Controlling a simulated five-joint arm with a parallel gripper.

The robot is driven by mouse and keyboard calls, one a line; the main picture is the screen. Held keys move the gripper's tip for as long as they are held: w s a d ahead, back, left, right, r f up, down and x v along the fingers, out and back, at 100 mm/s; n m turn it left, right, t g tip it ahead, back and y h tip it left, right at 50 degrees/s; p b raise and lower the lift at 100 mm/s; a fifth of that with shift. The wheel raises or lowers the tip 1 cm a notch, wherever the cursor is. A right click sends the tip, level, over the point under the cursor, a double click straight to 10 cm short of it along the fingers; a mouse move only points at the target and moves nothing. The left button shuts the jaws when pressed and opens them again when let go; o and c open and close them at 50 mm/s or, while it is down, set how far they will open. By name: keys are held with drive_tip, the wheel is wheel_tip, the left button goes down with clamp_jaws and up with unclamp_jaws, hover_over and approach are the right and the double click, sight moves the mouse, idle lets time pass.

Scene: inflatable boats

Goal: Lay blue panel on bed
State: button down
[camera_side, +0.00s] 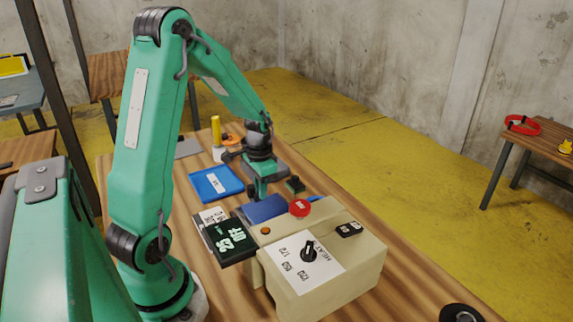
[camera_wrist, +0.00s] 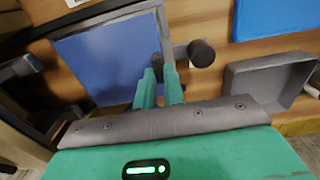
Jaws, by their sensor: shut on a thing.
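The blue panel (camera_side: 264,209) is a flat blue sheet, at the back end of the beige machine in the side view. My gripper (camera_side: 257,195) points down at the panel's far left edge and is shut on it. In the wrist view the panel (camera_wrist: 108,62) fills the upper left, and my gripper's fingers (camera_wrist: 161,90) close at its right edge. A dark grey border shows around the panel there; I take it to be the bed (camera_wrist: 140,12). I cannot tell whether the panel touches the bed or hangs just above it.
A blue tray (camera_side: 206,191) lies behind left. A yellow-topped item (camera_side: 216,130) stands farther back. A grey open box (camera_wrist: 272,82) is right in the wrist view.

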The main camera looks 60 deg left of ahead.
drive_tip(key=shift+f, duration=0.45)
idle(1.6)
drive_tip(key=c, duration=0.9)
unclamp_jaws()
drive_tip(key=shift+r, duration=4.05)
